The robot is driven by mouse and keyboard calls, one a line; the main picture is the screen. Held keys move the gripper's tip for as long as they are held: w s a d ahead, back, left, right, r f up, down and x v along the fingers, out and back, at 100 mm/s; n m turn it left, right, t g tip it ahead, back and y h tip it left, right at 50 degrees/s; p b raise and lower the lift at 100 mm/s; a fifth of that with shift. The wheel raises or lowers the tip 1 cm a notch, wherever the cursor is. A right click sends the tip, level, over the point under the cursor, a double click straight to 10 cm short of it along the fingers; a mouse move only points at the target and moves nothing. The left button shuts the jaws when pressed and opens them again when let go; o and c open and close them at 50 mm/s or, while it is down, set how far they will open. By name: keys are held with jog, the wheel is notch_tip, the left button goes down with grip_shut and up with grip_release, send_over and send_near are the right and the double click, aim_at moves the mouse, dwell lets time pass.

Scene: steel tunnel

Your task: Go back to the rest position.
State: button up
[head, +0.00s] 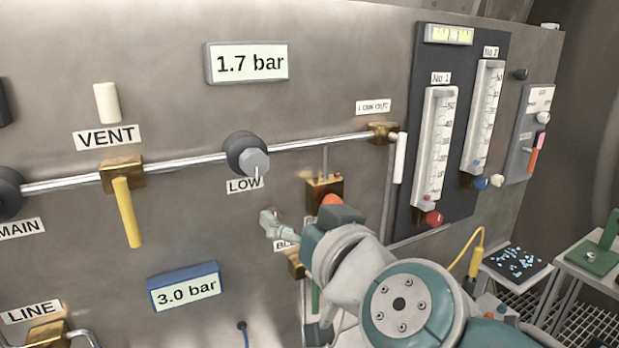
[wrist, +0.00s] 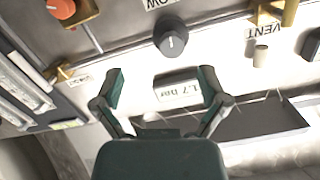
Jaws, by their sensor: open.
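My gripper (wrist: 162,85) is open and empty in the wrist view, its two fingers spread apart. In the head view my gripper (head: 272,226) points left, in front of the panel below the LOW knob, and my arm partly hides it. The LOW knob (head: 248,156) sits on the horizontal pipe; in the wrist view the knob (wrist: 171,42) is beyond the fingertips and apart from them. The 1.7 bar display (head: 247,63) shows between the fingers in the wrist view (wrist: 178,90).
The steel panel carries a yellow VENT lever (head: 127,212), hanging down, and a 3.0 bar display (head: 184,287). Two gauge tubes (head: 435,150) stand at right. A brass fitting (head: 324,192) is close behind my arm. Small tables (head: 515,262) stand at lower right.

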jog(key=s+d+f+m+g+h, duration=0.1)
jog(key=s+d+f+g+h, duration=0.3)
jog(key=d+f, duration=0.6)
jog(key=s+d+f+m+g+h, duration=0.2)
jog(key=s+d+f+g+h, duration=0.2)
jog(key=d+f, duration=0.5)
notch_tip(320, 180, down, 4)
jog(key=shift+s+d+r+m+h, duration=0.2)
jog(key=shift+s+d+m+h, duration=0.15)
jog(key=shift+s+h, duration=0.3)
dwell(1.3)
jog(key=m+t+y, duration=0.1)
jog(key=t+y, duration=0.8)
jog(key=y, duration=0.1)
send_near(257, 165)
jog(key=shift+x, duration=5.65)
